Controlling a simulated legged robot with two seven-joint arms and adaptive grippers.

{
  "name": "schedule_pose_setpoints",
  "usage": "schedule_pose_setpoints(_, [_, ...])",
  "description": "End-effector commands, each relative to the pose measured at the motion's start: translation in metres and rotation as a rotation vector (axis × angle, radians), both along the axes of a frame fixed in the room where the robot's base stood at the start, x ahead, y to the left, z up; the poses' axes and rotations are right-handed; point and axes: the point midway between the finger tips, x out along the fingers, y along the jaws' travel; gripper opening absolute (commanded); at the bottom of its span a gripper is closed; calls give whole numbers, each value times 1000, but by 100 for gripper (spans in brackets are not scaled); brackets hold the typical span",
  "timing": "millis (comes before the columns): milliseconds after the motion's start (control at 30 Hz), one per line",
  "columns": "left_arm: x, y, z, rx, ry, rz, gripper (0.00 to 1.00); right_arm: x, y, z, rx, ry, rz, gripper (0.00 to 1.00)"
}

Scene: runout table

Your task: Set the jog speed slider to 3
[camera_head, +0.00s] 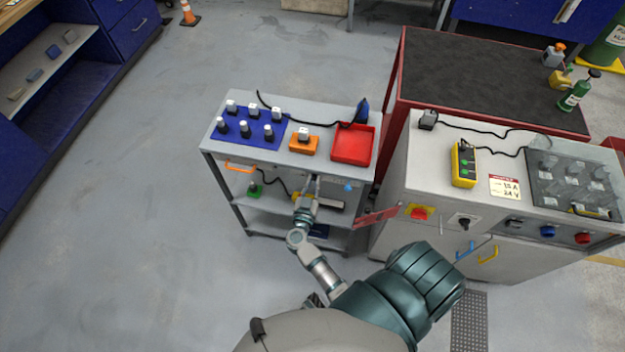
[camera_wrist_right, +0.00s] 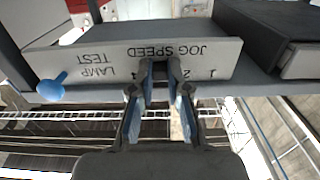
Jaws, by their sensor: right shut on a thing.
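The jog speed slider is on the front edge panel of the grey cart (camera_head: 290,165). In the right wrist view the panel (camera_wrist_right: 228,55) appears upside down, with the words JOG SPEED and digits; 1 and 2 are readable to the right. My right gripper (camera_head: 313,180) reaches the panel from the front. In the wrist view its fingers (camera_wrist_right: 162,78) are close together below the JOG SPEED label, just left of the 2, shut on the slider knob. The fingers hide the knob and some digits, so the exact setting cannot be read. My left gripper is not in view.
A blue LAMP TEST knob (camera_wrist_right: 50,87) sticks out beside the slider. On the cart top are a blue mat (camera_head: 237,140) with several knobbed parts, an orange block (camera_head: 303,146) and a red tray (camera_head: 352,150). A grey control cabinet (camera_head: 400,180) stands close on the right.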

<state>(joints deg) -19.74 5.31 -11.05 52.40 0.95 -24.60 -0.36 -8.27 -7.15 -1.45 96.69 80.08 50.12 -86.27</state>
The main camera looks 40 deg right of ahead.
Motion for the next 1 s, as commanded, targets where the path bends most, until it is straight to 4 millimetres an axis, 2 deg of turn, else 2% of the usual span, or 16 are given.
schedule_pose_setpoints(133, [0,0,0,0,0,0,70,1,4,2,-1,-2,5,0])
schedule_pose_setpoints(167, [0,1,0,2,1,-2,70,1,4,1,-1,-2,5,20])
schedule_pose_setpoints(233, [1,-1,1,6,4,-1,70,0,3,1,0,-1,4,38])
schedule_pose_setpoints(267, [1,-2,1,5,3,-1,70,1,3,1,-1,-1,3,42])
schedule_pose_setpoints(533, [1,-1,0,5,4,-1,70,2,-2,-3,4,3,1,42])
schedule_pose_setpoints(667, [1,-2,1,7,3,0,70,-4,3,-4,7,4,1,42])
schedule_pose_setpoints(767, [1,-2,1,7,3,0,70,-15,16,-4,8,6,1,42])
schedule_pose_setpoints(1000, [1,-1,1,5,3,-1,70,-50,61,-2,5,5,1,42])
